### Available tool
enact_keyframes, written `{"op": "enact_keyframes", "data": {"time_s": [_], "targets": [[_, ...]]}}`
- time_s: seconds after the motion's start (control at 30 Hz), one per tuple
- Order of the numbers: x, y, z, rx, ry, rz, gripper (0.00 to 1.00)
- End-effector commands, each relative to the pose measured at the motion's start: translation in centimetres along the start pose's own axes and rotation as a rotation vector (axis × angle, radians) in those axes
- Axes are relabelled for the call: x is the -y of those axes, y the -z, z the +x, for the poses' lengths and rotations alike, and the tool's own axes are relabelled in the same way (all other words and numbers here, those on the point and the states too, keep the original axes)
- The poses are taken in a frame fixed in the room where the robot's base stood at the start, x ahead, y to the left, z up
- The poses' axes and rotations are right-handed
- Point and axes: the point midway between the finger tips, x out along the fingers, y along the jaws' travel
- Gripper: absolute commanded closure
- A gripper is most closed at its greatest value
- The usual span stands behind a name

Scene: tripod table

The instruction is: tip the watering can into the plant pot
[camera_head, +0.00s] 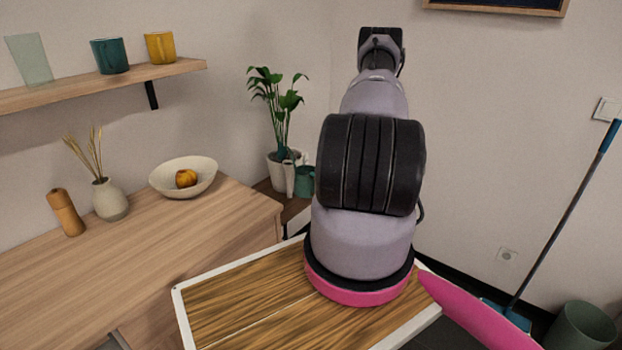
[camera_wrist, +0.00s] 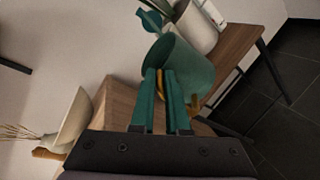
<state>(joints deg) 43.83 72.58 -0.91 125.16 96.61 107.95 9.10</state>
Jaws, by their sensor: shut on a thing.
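The green watering can (camera_wrist: 188,68) is in the upper middle of the wrist view, its open top facing the camera. My gripper (camera_wrist: 165,74) has its teal fingers closed on the can's ochre handle. A teal piece (camera_wrist: 151,20), perhaps the spout, shows beside the white plant pot (camera_wrist: 196,32). In the head view the can (camera_head: 304,181) is just right of the plant pot (camera_head: 282,174), partly hidden by my arm. A leafy plant (camera_head: 279,103) grows in the pot. My gripper is hidden in the head view. I cannot tell whether the can touches the table.
The small wooden table (camera_wrist: 236,48) is under the pot. A wooden counter (camera_head: 150,250) on the left holds a bowl with fruit (camera_head: 183,177), a vase (camera_head: 110,200) and a wooden mill (camera_head: 66,212). A wall shelf (camera_head: 110,85) holds cups. A broom (camera_head: 560,220) leans at right.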

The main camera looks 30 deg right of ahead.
Motion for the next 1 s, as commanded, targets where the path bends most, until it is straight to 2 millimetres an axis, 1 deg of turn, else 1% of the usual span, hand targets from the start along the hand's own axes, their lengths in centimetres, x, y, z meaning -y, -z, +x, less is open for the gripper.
{"op": "enact_keyframes", "data": {"time_s": [0.77,1.0], "targets": [[3.0,2.0,1.0,0.0,-0.003,0.001,1.0],[1.8,1.3,0.7,-0.031,0.034,0.005,1.0]]}}
